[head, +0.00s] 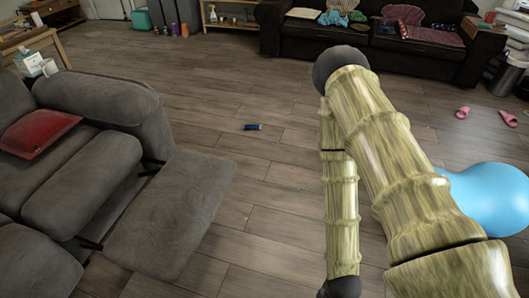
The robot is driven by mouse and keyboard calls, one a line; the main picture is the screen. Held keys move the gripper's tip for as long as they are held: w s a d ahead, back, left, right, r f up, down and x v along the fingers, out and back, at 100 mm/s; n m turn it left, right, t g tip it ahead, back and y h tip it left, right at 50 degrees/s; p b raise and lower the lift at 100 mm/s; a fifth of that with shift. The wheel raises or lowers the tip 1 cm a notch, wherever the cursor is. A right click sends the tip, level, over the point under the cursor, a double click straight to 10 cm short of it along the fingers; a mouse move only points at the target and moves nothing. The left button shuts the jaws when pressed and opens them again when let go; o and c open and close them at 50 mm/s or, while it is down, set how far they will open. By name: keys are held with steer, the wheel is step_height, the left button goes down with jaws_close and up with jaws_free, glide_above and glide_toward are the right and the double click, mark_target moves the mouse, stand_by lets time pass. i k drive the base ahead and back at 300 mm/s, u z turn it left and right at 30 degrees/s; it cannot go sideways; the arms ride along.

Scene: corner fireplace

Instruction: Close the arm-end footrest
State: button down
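The footrest (172,212) is a grey padded panel swung out from the front of the grey recliner sofa (85,195), near its armrest (112,105). It stands open, roughly level and tilted a little, with a gap between it and the seat. Dark metal links (150,165) show in that gap. My arm crosses the right half of the head view, apart from the footrest. Its forearm runs down to the bottom edge, and my gripper is out of view.
Open wood floor (275,185) lies between the footrest and my arm. A small blue cylinder (253,127) lies on it. A light blue ball (490,200) is at the right, with pink slippers (463,112) beyond. A dark couch (400,50) stands at the back.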

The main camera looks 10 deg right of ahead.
mark_target(159, 234)
steer(key=z, duration=0.1)
steer(key=i, duration=1)
steer(key=u, duration=0.45)
